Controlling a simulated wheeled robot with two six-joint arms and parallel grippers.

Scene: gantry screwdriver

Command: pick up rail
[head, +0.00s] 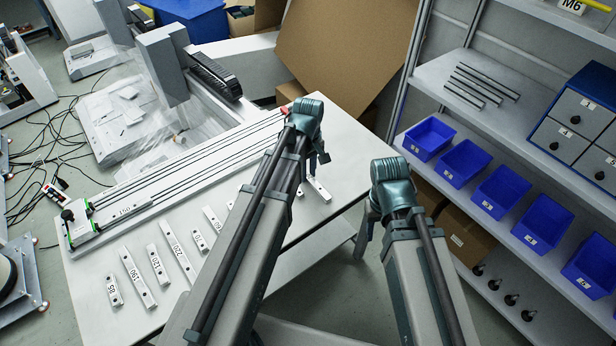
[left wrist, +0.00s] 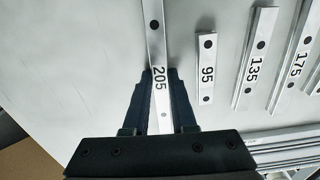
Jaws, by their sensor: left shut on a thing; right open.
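A silver rail marked 205 (left wrist: 155,40) lies between the two dark fingers of my left gripper (left wrist: 160,105), which is shut on it. In the head view part of this rail (head: 320,190) shows below my left gripper (head: 319,158), over the right part of the white table. I cannot tell whether the rail touches the table. Beside it in the left wrist view are rails marked 95 (left wrist: 206,70), 135 (left wrist: 255,58) and 175 (left wrist: 293,60). My right gripper (head: 363,240) hangs off the table's right side, open, its fingers partly hidden by its arm.
Several more rails, such as 190 (head: 137,277) and 220 (head: 177,250), lie on the table (head: 90,300). A long linear track (head: 150,198) runs along its back. A shelf (head: 470,115) with blue bins (head: 500,192) stands at the right. Cardboard (head: 345,50) leans behind.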

